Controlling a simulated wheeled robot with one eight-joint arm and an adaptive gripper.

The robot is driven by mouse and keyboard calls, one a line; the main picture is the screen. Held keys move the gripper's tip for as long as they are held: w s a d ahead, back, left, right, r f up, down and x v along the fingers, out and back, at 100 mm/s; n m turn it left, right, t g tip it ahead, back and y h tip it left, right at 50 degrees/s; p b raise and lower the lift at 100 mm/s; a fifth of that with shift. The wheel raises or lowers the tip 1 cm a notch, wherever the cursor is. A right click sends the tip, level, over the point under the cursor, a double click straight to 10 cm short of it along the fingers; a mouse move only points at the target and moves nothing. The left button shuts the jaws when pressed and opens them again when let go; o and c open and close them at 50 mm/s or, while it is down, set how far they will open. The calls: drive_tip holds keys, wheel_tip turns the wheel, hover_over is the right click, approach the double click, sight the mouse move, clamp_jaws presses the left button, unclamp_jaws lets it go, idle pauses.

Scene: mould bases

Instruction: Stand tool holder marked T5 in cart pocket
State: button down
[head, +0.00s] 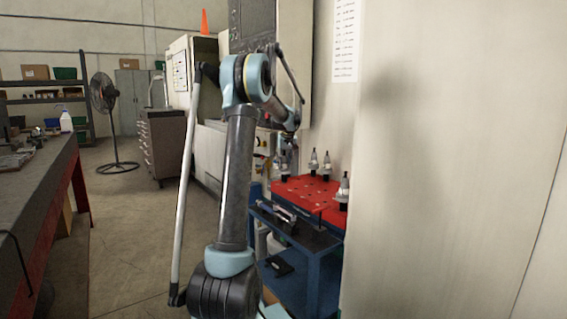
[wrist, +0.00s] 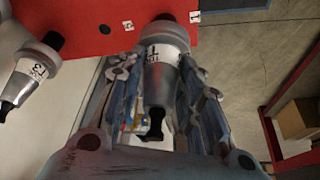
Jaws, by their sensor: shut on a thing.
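My gripper (wrist: 163,72) is shut on a grey metal tool holder (wrist: 165,42) in the wrist view. The holder has a white label with a "T"; its number is too unclear to read. Its dark end overlaps the edge of the red cart top (wrist: 97,20); I cannot tell whether it touches a pocket. Another holder, marked T3 (wrist: 33,76), is at the left of the wrist view. In the head view the red cart top (head: 306,204) lies right of my arm, and the gripper and held holder are hard to make out there.
Other holders stand on the cart, at its back (head: 327,164) and right front (head: 343,190). The blue cart frame (head: 314,275) has a lower shelf with dark items. A pale wall or panel (head: 450,160) closes off the right side. A workbench (head: 40,170) stands left, with open floor between.

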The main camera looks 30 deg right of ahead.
drive_tip(key=shift+f, duration=0.45)
idle(0.4)
drive_tip(key=c, duration=1)
unclamp_jaws()
drive_tip(key=shift+c, duration=0.2)
drive_tip(key=v, duration=1.1)
drive_tip(key=shift+r, duration=0.4)
drive_tip(key=shift+s+a, duration=0.1)
drive_tip(key=shift+a, duration=0.05)
